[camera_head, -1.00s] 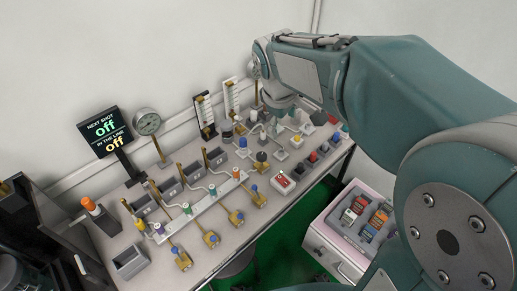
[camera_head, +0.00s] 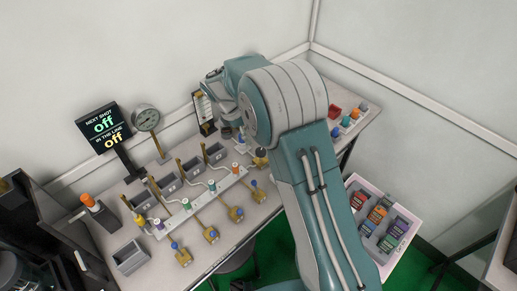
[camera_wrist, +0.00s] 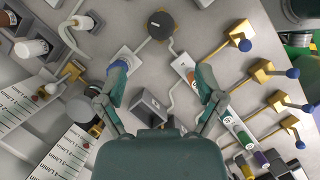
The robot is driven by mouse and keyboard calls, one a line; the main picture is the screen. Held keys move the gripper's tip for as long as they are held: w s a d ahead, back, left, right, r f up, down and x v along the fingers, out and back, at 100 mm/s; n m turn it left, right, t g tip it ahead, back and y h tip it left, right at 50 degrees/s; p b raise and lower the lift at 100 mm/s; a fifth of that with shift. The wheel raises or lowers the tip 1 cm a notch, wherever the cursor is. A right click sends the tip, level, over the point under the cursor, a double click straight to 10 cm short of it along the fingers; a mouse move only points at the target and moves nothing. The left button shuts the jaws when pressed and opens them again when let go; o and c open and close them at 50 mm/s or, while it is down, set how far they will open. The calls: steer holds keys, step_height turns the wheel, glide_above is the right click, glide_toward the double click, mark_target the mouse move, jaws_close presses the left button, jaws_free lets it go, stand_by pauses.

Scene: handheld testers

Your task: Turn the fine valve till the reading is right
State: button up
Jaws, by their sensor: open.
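My gripper (camera_wrist: 161,84) is open and empty above the bench in the wrist view, with its fingers spread apart. A blue-topped fitting (camera_wrist: 120,62) shows beside the left finger, partly covered by it. A round dark knob (camera_wrist: 160,24) lies beyond the fingertips, near the top. White flow meters with litre-per-minute scales (camera_wrist: 78,143) show at lower left; their readings are too small to tell. One flow meter (camera_head: 203,110) stands at the wall in the head view. I cannot tell which knob is the fine valve. My arm hides the fingers in the head view.
Several brass valves with blue ball handles (camera_wrist: 241,39) stand on the right in the wrist view. A dial gauge (camera_head: 146,118) and a display reading "off" twice (camera_head: 104,128) stand at the back left.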

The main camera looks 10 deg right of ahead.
steer(key=x, duration=0.9)
steer(key=c, duration=1.2)
